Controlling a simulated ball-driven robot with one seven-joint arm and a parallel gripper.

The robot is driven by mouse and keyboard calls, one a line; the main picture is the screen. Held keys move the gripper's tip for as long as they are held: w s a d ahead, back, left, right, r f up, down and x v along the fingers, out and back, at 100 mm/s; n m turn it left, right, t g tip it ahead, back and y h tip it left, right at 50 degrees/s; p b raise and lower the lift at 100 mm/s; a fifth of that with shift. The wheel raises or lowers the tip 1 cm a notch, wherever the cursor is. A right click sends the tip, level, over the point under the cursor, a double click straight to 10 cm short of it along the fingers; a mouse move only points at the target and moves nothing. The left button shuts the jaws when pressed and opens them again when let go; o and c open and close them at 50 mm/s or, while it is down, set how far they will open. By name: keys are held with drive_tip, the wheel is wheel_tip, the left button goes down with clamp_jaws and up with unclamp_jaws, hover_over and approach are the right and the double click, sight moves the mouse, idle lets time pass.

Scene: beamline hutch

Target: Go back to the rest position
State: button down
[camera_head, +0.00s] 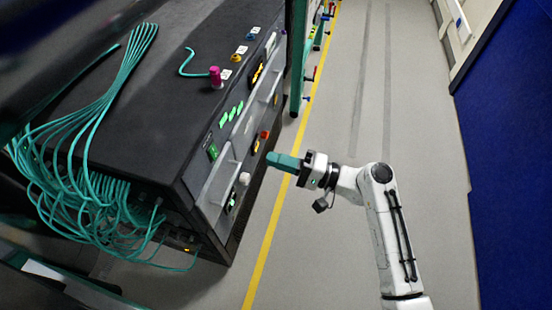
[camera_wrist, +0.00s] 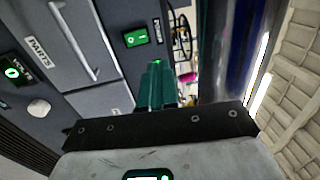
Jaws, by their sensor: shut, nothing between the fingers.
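My gripper (camera_head: 272,159) has teal fingers and points left toward the front of the dark cabinet (camera_head: 140,85) in the head view. The fingers are shut with nothing between them, and look apart from the cabinet front. In the wrist view the shut teal fingers (camera_wrist: 157,85) stand upright in the middle, in front of a grey panel with a green switch (camera_wrist: 135,38). My white arm reaches up from the lower right of the head view, over open floor.
A bundle of teal cables (camera_head: 85,190) hangs over the cabinet's near end. A magenta knob (camera_head: 215,77) stands on its top. A yellow line (camera_head: 268,240) runs along the floor beside it. The grey floor (camera_head: 420,120) is clear up to a blue wall panel (camera_head: 510,150) at right.

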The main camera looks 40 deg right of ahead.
idle(0.3)
drive_tip(key=s+a+f+n+g+h+p, duration=0.25)
drive_tip(key=s+a+f+n+g, duration=0.25)
drive_tip(key=s+f+n+g, duration=0.35)
drive_tip(key=s+d+n+g+h, duration=0.1)
drive_tip(key=s+d+g+h, duration=0.2)
drive_tip(key=s, duration=0.4)
drive_tip(key=s+d+n+g+h, duration=0.1)
drive_tip(key=s+d+g+h, duration=0.2)
drive_tip(key=s+h, duration=0.3)
drive_tip(key=shift+s+d, duration=0.6)
drive_tip(key=shift+s, duration=0.05)
